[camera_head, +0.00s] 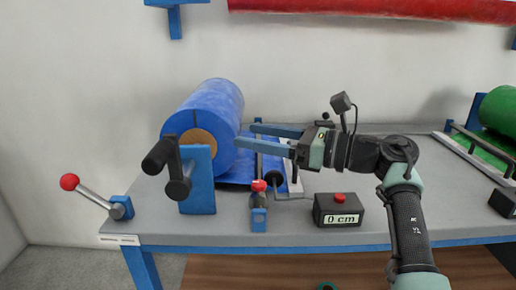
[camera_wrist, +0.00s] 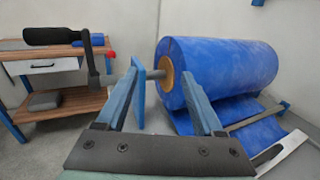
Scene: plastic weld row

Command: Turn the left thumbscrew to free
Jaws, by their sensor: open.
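No part clearly shows as the left thumbscrew. A small blue clamp (camera_head: 258,216) with a red top (camera_head: 258,186) stands at the bench's front edge, and I cannot tell whether it is the thumbscrew. A large blue roll (camera_head: 217,108) sits on a blue upright plate (camera_head: 198,180) with a black crank (camera_head: 178,178). My gripper (camera_head: 244,135) is open and empty, its fingers pointing left beside the roll. In the wrist view the roll (camera_wrist: 220,68), the upright plate (camera_wrist: 139,100) and the crank (camera_wrist: 92,62) show beyond the open fingers.
A red-balled lever (camera_head: 88,192) stands at the bench's left end. A black box (camera_head: 338,217) reading 0 cm lies below my arm. Blue sheet runs under a bar (camera_wrist: 258,117). A green roll (camera_head: 500,110) is far right. The grey bench top (camera_head: 350,180) between is mostly clear.

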